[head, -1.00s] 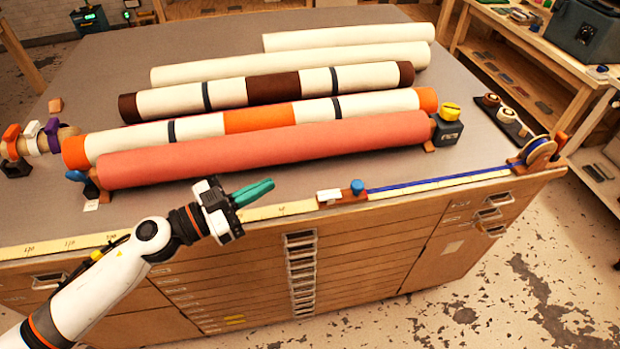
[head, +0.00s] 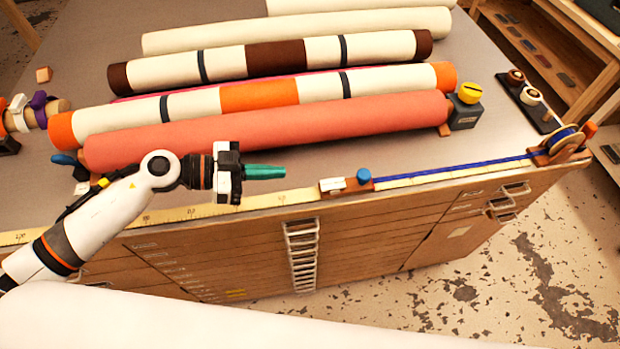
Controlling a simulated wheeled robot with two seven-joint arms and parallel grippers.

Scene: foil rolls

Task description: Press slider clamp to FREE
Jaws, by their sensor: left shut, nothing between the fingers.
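The slider clamp (head: 359,183) is a small brown block with a round blue knob on top and a white label plate at its left end. It sits on the yellow measuring strip (head: 420,178) along the table's front edge. A blue cord runs right from it to a spool. My left gripper (head: 265,171), with green fingers, is shut and empty. It points right, left of the clamp and apart from it, near the strip. Any lettering on the clamp is too small to read. My right gripper is out of view.
A coral roll (head: 270,133) lies just behind the strip, with striped and cream rolls behind it. A dark block with a yellow knob (head: 466,95) stands at its right end. The spool (head: 566,140) sits at the right corner. Drawers fill the front.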

